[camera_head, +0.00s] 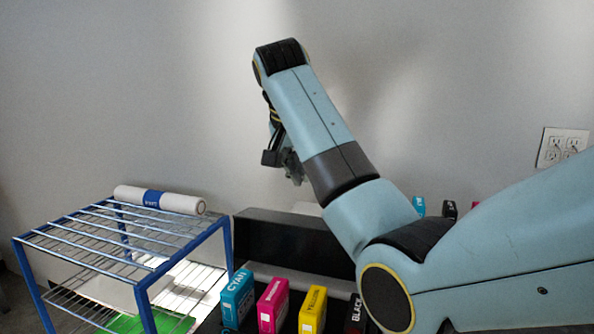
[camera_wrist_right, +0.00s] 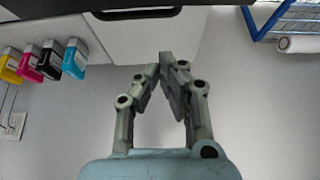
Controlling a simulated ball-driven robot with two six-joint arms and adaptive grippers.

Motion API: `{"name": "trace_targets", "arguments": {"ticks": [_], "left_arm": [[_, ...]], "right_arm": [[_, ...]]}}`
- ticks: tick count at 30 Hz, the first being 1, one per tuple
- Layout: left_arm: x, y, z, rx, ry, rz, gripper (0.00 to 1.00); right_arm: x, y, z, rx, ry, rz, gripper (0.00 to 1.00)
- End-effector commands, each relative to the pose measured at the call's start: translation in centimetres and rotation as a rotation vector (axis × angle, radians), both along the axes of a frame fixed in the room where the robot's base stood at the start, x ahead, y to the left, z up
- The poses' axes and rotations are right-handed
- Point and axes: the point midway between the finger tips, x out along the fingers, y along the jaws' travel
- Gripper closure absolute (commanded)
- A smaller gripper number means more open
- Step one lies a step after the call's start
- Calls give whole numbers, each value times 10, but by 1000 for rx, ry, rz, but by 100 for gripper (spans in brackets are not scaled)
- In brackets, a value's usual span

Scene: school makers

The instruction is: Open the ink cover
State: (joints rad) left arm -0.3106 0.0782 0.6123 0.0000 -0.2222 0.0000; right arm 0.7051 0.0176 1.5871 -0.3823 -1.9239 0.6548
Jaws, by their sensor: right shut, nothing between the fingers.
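A long dark panel (camera_head: 290,238), which looks like the ink cover, lies behind a row of ink cartridges in the head view. A dark edge with a handle-like loop (camera_wrist_right: 138,13) crosses the top of the right wrist view; I cannot tell whether it is the same part. My right gripper (camera_head: 296,176) hangs above and behind the panel, apart from it, partly hidden by its own arm. In the wrist view its fingertips (camera_wrist_right: 164,60) meet with nothing between them. My left gripper is not in view.
Cyan (camera_head: 237,296), magenta (camera_head: 273,305), yellow (camera_head: 312,310) and black (camera_head: 354,315) cartridges stand in front of the panel. More cartridges (camera_wrist_right: 50,60) stand beside a white surface (camera_wrist_right: 140,40). A blue wire rack (camera_head: 140,275) with a white roll (camera_head: 180,203) stands left.

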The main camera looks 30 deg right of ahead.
Motion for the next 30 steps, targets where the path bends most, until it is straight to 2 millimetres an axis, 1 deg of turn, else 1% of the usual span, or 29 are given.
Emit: {"name": "trace_targets", "arguments": {"ticks": [2, 5, 9, 12, 13, 15, 18, 23, 27, 30], "left_arm": [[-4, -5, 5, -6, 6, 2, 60], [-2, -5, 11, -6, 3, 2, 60], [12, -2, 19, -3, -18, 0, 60], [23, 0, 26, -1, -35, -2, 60], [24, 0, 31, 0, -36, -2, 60], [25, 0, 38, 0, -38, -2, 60], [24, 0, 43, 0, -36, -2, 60], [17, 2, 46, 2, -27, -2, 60], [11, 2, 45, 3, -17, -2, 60], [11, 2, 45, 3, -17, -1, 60]], "right_arm": [[4, -7, -12, -1, 6, -2, 100], [10, -14, -31, -1, 7, -2, 100], [20, -25, -57, 0, 5, -1, 100], [25, -29, -72, 1, 3, 1, 100], [21, -22, -67, 4, 0, 4, 100], [13, -14, -65, 3, 0, 2, 100], [6, -6, -64, 3, 0, 1, 100], [1, 0, -64, 2, -1, 1, 100], [0, 0, -64, 1, 0, 0, 100], [0, 0, -65, 1, 0, 0, 100]]}}
